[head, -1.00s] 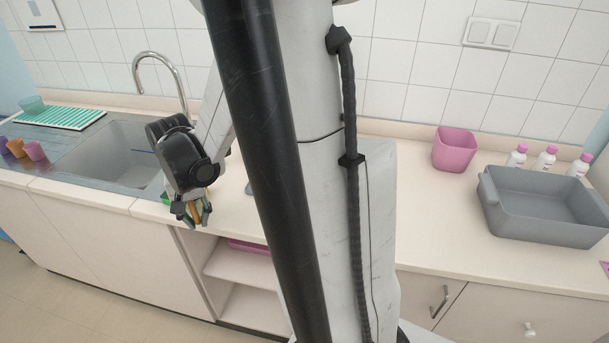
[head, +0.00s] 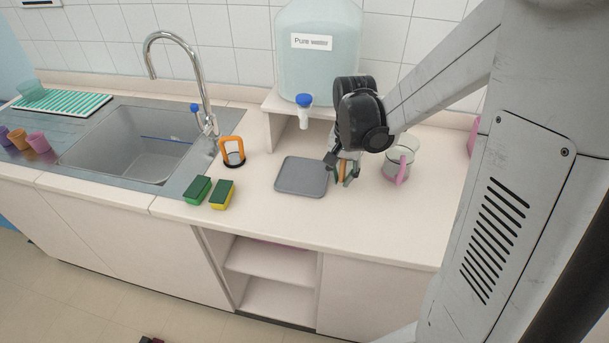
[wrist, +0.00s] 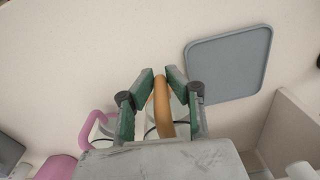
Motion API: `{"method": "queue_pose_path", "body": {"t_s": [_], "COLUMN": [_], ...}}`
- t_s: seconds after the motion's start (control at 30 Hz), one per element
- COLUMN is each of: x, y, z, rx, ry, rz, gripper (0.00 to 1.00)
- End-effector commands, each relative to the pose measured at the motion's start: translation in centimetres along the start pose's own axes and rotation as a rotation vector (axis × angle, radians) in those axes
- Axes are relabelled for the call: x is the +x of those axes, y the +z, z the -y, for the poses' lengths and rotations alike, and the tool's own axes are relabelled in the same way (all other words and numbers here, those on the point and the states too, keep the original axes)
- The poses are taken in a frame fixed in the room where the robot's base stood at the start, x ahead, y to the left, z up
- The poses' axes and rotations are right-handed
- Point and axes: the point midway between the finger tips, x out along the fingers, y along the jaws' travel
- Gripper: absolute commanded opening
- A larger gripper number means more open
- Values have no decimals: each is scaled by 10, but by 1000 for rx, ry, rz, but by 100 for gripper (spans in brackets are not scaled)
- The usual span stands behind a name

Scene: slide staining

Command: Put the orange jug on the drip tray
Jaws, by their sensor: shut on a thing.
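The drip tray (head: 290,189) is a flat grey square on the counter below the water tap. It also shows empty at the upper right of the wrist view (wrist: 230,68). My gripper (head: 343,178) is just right of the tray in the head view. Its green fingers (wrist: 160,82) are shut on the orange handle of the orange jug (wrist: 164,105). The jug's clear body is mostly hidden by my gripper and wrist. I cannot tell whether the jug touches the counter.
A clear jug with a pink handle (head: 401,170) stands right of my gripper. A large "Pure water" container (head: 318,65) with a blue tap (head: 304,101) is on a raised shelf behind the tray. Sponges (head: 222,195) and an orange-black item (head: 232,152) are to the left, near the sink (head: 130,150).

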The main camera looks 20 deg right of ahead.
Motion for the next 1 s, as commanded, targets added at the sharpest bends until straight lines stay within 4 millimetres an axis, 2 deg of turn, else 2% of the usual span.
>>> {"method": "queue_pose_path", "body": {"t_s": [0.03, 0.2, 0.4, 0.67, 0.8, 1.0], "x": [-1, 0, 1, 2, 2, 31], "y": [1, 6, 10, 12, 14, 13], "z": [14, 52, 90, 107, 122, 118], "rx": [-7, -5, -3, 0, -3, 1], "ry": [0, 0, 0, 0, 0, 0], "rz": [0, 0, 0, 0, 0, 0], "gripper": [0, 0, 0, 0, 0, 0]}}
